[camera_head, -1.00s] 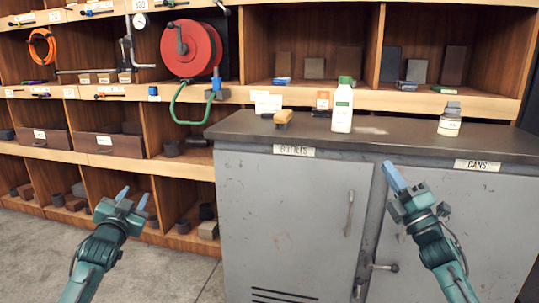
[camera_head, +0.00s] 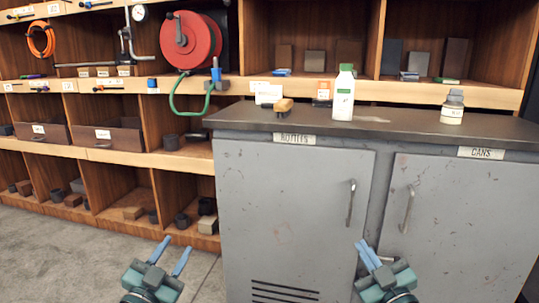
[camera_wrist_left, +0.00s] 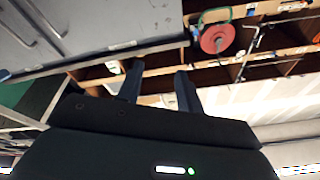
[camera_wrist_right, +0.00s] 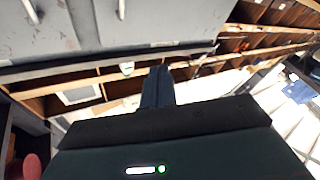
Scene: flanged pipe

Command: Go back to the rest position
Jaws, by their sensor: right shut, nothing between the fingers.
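My left gripper (camera_head: 175,257) is low in the head view, in front of the shelving and left of the grey cabinet. Its two blue fingers stand apart with nothing between them; the gap also shows in the left wrist view (camera_wrist_left: 158,88). My right gripper (camera_head: 368,255) is low in front of the grey cabinet (camera_head: 290,215). Its fingers are together and empty, as the right wrist view (camera_wrist_right: 158,86) also shows. Both grippers point up and away, apart from the cabinet in the picture.
A white bottle with a green cap (camera_head: 344,95), a small jar (camera_head: 452,107) and a brown-and-yellow brush-like item (camera_head: 283,106) stand on the cabinet top. Wooden shelves (camera_head: 130,158) hold blocks and a red hose reel (camera_head: 192,43). Floor (camera_head: 50,260) is clear at left.

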